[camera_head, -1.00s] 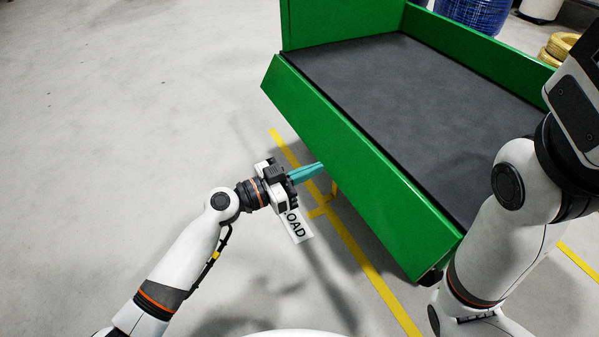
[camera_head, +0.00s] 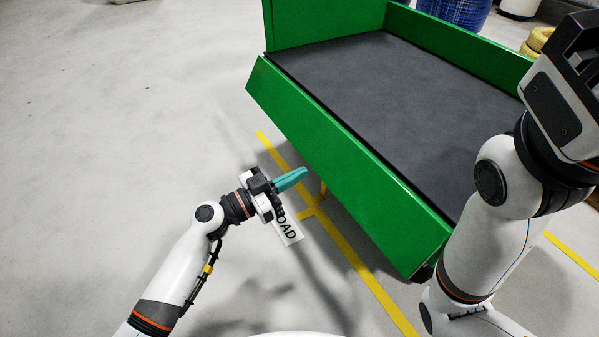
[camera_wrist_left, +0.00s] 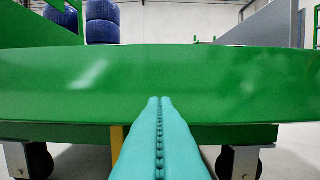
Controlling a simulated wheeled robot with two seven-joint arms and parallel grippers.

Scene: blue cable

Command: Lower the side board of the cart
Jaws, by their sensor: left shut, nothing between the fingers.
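The green cart has a dark grey deck (camera_head: 390,110). Its near side board (camera_head: 345,165) is folded outward and hangs tilted down from the deck edge. My left gripper (camera_head: 303,173) has teal fingers, shut with nothing between them, just outside the board's lower edge. In the left wrist view the shut fingers (camera_wrist_left: 160,105) point at the green board (camera_wrist_left: 80,80), which spans the picture; I cannot tell whether they touch it. My right arm stands raised at the right, with a dark part (camera_head: 565,95) at its top; its fingertips are not visible.
The floor at left is clear.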

